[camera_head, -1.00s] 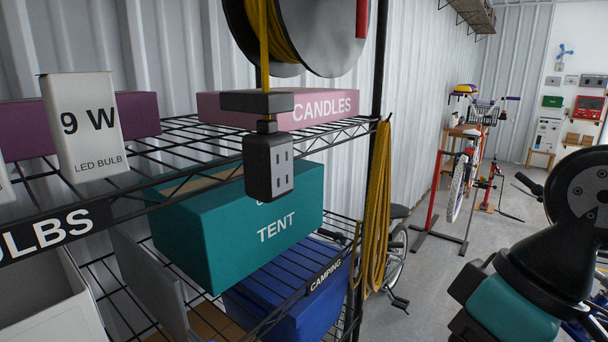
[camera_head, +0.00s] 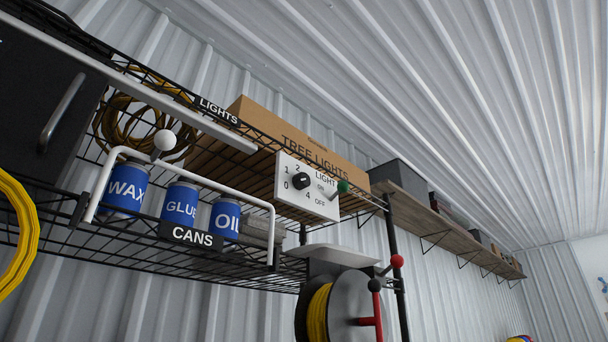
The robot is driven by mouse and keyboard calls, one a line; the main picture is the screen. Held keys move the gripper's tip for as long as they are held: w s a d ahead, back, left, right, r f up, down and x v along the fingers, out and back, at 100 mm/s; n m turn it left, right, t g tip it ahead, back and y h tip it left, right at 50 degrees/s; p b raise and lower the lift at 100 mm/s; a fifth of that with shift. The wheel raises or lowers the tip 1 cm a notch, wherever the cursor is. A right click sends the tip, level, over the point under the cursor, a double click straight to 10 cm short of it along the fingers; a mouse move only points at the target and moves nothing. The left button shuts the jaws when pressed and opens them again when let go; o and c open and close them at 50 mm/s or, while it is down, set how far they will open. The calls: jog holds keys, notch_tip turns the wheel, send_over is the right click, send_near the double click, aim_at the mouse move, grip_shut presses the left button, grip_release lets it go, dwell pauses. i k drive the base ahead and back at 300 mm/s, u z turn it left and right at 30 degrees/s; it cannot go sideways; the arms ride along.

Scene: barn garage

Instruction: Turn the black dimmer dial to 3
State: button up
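The black dimmer dial (camera_head: 301,181) is a small round knob on a white control panel (camera_head: 290,196), high on the wire shelf. The dial's pointer is too small to read surely. On the panel's right is a lever with a green tip (camera_head: 342,186), beside the words LIGHT, ON and OFF. My gripper is out of view.
A TREE LIGHTS box (camera_head: 318,147) lies behind the panel. A white rail with a round knob (camera_head: 165,140) stands before the blue cans (camera_head: 181,203). A cable reel (camera_head: 340,310) with a red-tipped lever (camera_head: 396,262) is below the panel. The space at lower right looks open.

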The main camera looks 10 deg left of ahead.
aim_at(301, 180)
jog(key=u, duration=0.25)
jog(key=k, duration=0.2)
jog(key=z, duration=0.7)
jog(key=i, duration=0.45)
jog(key=u, duration=1.15)
jog(key=i, duration=0.5)
jog(key=u, duration=0.05)
